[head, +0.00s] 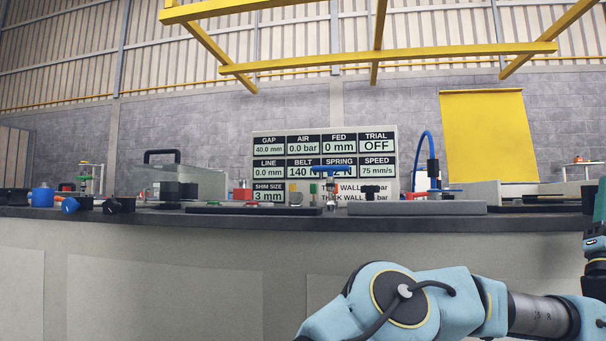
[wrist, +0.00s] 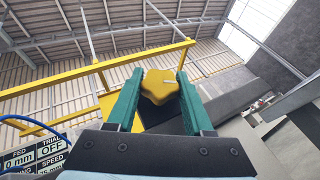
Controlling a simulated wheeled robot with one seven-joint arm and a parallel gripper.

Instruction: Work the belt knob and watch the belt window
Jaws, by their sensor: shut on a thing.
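The readout board (head: 391,143) stands at the back of the bench in the head view. Its belt window (head: 303,173) reads 140, with the unit partly covered by a blue T-handle. In the wrist view, my gripper (wrist: 160,77) has its two green fingers shut on a yellow lobed knob (wrist: 159,88) with a small pale mark on its right side. I take this as the belt knob, though no label shows. In the head view only a green part of my gripper (head: 600,205) shows at the right edge; the knob is not visible there.
The blue T-handle (head: 331,169) stands on the bench (head: 250,211) before the board. A blue hose (head: 428,137) rises to its right. A clear case (head: 200,180) and several blue and black parts stand left. Yellow beams (head: 390,58) cross overhead.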

